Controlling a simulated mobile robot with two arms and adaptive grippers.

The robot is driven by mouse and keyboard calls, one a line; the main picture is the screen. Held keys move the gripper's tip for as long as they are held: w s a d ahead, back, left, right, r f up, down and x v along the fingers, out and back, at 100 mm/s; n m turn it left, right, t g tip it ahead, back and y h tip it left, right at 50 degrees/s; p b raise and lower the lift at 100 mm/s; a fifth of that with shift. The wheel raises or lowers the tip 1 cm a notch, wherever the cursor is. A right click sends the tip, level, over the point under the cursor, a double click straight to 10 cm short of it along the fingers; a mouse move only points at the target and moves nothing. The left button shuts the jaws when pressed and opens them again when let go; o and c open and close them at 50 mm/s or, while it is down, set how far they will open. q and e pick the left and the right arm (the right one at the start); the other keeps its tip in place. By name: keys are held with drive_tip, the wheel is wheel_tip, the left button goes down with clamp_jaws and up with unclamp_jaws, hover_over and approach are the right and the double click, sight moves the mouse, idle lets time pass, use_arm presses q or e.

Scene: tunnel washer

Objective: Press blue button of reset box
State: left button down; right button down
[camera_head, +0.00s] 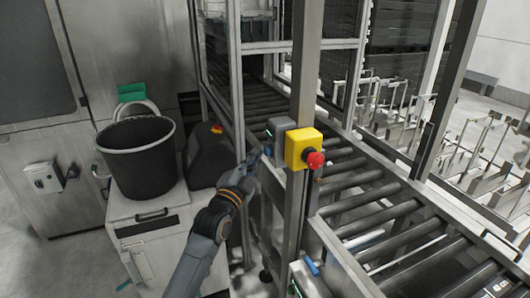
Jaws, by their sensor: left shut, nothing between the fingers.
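A small grey box (280,128), which looks like the reset box, is fixed to the metal post beside a yellow box (298,146) with a red mushroom button (315,160). A small greenish spot shows on the grey box's left side. I cannot clearly make out a blue button. My left gripper (253,158) is shut and empty, just below and left of the grey box. I cannot tell if it touches the box. My right gripper is not in view.
A metal post (301,75) stands in front of the roller conveyor (375,205). A black bucket (138,160) stands on a light cabinet (150,230) at the left. A dark rounded machine (207,158) is behind my left arm.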

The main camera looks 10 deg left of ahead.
use_arm(q)
drive_tip(key=shift+w+d, duration=0.3)
drive_tip(key=shift+d, duration=0.1)
idle(0.8)
drive_tip(key=shift+s+a, duration=0.1)
drive_tip(key=shift+s+a+p, duration=0.3)
drive_tip(key=shift+s+a, duration=0.15)
drive_tip(key=shift+a, duration=0.2)
drive_tip(key=s+a, duration=0.2)
drive_tip(key=a+p, duration=0.1)
drive_tip(key=a, duration=0.1)
drive_tip(key=shift+s+a, duration=0.1)
drive_tip(key=shift+s, duration=0.3)
idle(0.6)
